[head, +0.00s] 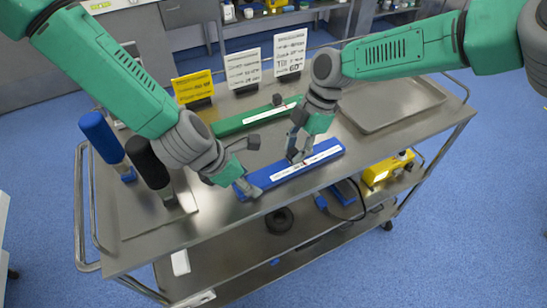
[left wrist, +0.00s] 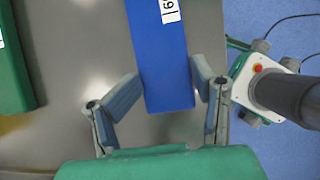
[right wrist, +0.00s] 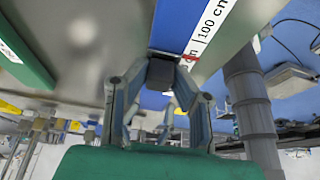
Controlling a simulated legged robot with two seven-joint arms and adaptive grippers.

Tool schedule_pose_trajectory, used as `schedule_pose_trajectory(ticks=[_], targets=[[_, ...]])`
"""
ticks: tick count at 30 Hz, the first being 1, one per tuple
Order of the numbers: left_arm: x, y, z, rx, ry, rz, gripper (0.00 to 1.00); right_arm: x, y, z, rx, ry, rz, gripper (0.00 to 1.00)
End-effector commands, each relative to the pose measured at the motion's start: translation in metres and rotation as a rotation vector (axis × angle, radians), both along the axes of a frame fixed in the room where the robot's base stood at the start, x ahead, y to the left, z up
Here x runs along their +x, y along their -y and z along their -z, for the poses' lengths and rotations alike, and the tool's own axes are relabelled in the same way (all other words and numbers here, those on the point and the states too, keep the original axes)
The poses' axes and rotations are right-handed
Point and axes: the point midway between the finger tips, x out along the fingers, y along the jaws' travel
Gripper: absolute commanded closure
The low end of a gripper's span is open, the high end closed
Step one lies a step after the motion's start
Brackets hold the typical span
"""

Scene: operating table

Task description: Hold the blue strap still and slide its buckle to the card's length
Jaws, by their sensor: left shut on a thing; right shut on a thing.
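The blue strap (head: 328,150) lies flat along the front of the steel table, with a white printed scale on top. My left gripper (head: 246,188) is at its left end. In the left wrist view the strap's end (left wrist: 165,75) lies between the fingers (left wrist: 163,95), and the gripper is shut on it. My right gripper (head: 297,156) is further right along the strap, shut on the dark buckle (right wrist: 162,73). Three cards stand behind: one yellow (head: 193,87), two white (head: 243,69) (head: 290,52).
A green strap (head: 235,123) with a dark knob (head: 277,99) lies behind the blue one. An empty steel tray (head: 392,105) is at the right. Blue (head: 101,137) and black (head: 148,163) upright handles stand at the left. A yellow device (head: 385,170) is on the lower shelf.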

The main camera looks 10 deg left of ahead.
Motion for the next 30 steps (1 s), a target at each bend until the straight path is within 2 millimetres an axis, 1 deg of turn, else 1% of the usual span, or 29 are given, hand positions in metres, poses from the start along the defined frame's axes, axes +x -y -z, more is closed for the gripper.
schedule_pose_trajectory(ticks=[1, 3, 13, 14, 15, 25, 28, 30], targets=[[0.003, -0.005, 0.002, 0.006, 0.001, -0.016, 0.78, 0.003, 0.007, 0.000, -0.004, -0.006, -0.001, 1.00], [0.003, -0.005, 0.002, 0.006, 0.002, -0.018, 0.78, 0.006, 0.012, 0.000, -0.003, -0.006, -0.002, 1.00], [0.004, -0.006, 0.002, 0.006, 0.004, -0.021, 0.78, 0.007, 0.014, 0.001, -0.004, -0.007, -0.006, 1.00], [0.004, -0.006, 0.002, 0.006, 0.004, -0.021, 0.78, 0.007, 0.014, 0.001, -0.005, -0.008, -0.006, 0.69], [0.004, -0.006, 0.002, 0.006, 0.005, -0.020, 0.78, 0.007, 0.014, 0.001, -0.004, -0.007, -0.006, 0.59], [0.001, -0.003, 0.001, 0.002, 0.000, -0.010, 0.78, 0.009, 0.014, -0.001, -0.003, -0.003, -0.003, 0.59], [0.001, -0.003, 0.002, 0.003, -0.002, -0.008, 0.78, 0.012, 0.016, -0.010, -0.002, -0.001, -0.002, 0.59], [0.000, -0.002, 0.002, 0.001, -0.003, -0.007, 0.78, 0.015, 0.019, -0.020, 0.000, 0.000, -0.001, 0.59]])
